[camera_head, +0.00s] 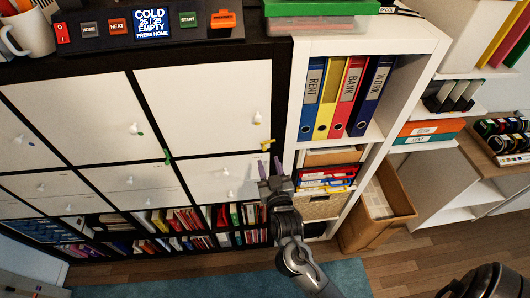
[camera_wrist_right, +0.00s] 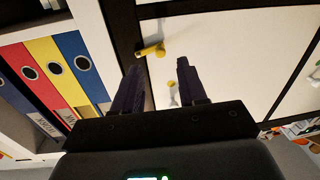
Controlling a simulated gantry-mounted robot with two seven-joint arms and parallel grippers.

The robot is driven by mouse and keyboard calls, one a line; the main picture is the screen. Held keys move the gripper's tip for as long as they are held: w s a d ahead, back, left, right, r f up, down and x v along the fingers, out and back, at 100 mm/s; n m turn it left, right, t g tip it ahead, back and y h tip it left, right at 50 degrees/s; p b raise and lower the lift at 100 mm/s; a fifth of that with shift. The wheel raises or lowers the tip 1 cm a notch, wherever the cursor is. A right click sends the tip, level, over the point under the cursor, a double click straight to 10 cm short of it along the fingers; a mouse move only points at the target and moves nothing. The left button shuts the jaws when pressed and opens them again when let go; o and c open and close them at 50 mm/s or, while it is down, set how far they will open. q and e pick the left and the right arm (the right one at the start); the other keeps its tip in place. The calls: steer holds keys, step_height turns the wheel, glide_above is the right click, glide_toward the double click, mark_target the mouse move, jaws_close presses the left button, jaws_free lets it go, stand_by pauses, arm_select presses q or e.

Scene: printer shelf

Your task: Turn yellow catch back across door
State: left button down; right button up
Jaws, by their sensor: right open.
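The yellow catch (camera_head: 267,143) is a small bar near the lower right corner of a white upper door (camera_head: 215,105), beside the black cabinet frame. In the right wrist view the catch (camera_wrist_right: 152,50) lies roughly sideways, from the frame's edge over the door's edge. The door looks closed; it has a white knob (camera_head: 257,118) with a yellow dot below it. My right gripper (camera_head: 270,168) is open and empty, just below the catch in the head view. In the right wrist view its fingertips (camera_wrist_right: 158,66) appear either side of the catch; contact is not visible. My left gripper is not in view.
A white shelf (camera_head: 295,100) with several upright binders (camera_head: 343,95) stands close at the right. Books fill the shelves below. A cardboard box (camera_head: 362,236) stands on the floor at the right.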

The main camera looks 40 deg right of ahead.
mark_target(265, 150)
steer(key=shift+x, duration=2.75)
steer(key=shift+c, duration=0.4)
steer(key=shift+r, duration=0.1)
jaws_close()
